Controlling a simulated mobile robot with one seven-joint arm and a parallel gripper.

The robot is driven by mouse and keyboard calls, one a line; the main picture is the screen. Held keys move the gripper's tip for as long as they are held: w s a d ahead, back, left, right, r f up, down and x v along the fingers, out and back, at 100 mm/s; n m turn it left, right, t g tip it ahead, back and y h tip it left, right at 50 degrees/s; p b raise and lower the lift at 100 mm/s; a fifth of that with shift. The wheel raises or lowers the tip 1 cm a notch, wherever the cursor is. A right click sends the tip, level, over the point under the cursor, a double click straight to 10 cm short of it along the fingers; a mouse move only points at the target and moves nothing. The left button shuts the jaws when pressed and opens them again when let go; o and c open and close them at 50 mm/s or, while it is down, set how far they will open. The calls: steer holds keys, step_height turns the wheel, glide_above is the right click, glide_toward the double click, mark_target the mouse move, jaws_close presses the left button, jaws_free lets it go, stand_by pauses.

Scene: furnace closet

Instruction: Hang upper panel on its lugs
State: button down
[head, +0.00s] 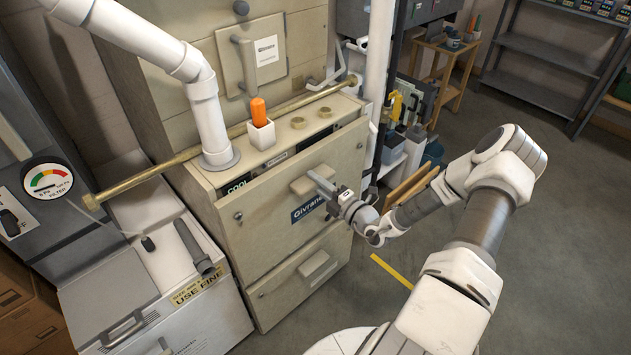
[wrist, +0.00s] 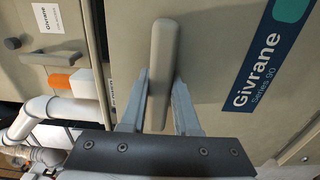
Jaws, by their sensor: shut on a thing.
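The upper panel (head: 262,222) is a beige sheet with a blue Givrane label and a bar handle (head: 305,184). It stands at the front of the furnace cabinet, above the lower panel (head: 302,277). My gripper (head: 322,184) is shut on the handle. In the wrist view the fingers of my gripper (wrist: 160,88) lie on both sides of the handle (wrist: 162,65), with the panel face (wrist: 205,55) behind. A dark strip marked COOL (head: 238,186) shows above the panel's top edge. The lugs are hidden, and I cannot tell whether the panel sits on them.
A white pipe (head: 208,115) and a long brass pipe (head: 150,174) run close by. A white chest (head: 160,275) stands left. Open floor lies right.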

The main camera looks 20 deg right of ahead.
steer(key=shift+f+b, duration=0.75)
steer(key=shift+f, duration=0.3)
steer(key=c, duration=0.6)
jaws_free()
steer(key=shift+o, duration=0.2)
steer(key=p+v, duration=0.2)
steer(key=v, duration=0.6)
stand_by(0.7)
